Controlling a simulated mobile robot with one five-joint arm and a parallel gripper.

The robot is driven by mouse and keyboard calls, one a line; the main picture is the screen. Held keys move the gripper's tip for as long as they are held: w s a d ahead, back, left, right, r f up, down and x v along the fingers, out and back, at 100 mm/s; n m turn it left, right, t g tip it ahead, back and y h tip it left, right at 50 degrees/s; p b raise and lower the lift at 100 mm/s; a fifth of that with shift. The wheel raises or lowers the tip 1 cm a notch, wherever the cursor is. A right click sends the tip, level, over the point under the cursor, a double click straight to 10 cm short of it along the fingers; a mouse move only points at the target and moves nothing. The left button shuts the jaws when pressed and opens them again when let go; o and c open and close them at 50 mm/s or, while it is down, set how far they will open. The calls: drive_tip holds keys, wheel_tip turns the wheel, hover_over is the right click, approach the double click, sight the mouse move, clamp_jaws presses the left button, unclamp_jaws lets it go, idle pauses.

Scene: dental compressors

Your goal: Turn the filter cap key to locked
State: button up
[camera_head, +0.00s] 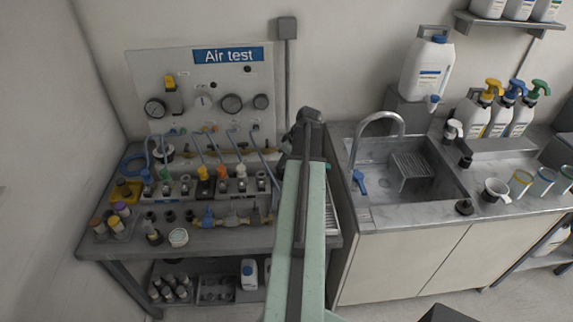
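A bench under the "Air test" panel (175,60) carries a row of small grey units with coloured caps: green (165,173), black and yellow (203,173), orange (222,172) and white (241,171). Blue hoses run down to this row. I cannot tell which part is the filter cap key or how it is turned. My arm reaches up the middle of the picture, just right of the row. Its dark far end (307,118), seen against the wall, shows no clear fingers. I cannot see whether my gripper is open or holds anything.
Coloured bottles (116,222) stand at the bench's left end. Brass and blue fittings (232,217) lie along its front. A sink (375,180) with a curved tap (377,122) is right of my arm. The bench (120,247) has a bare front strip.

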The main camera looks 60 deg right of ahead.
clamp_jaws()
drive_tip(key=shift+d+r, duration=0.1)
drive_tip(key=shift+d, duration=0.05)
drive_tip(key=shift+a, duration=0.2)
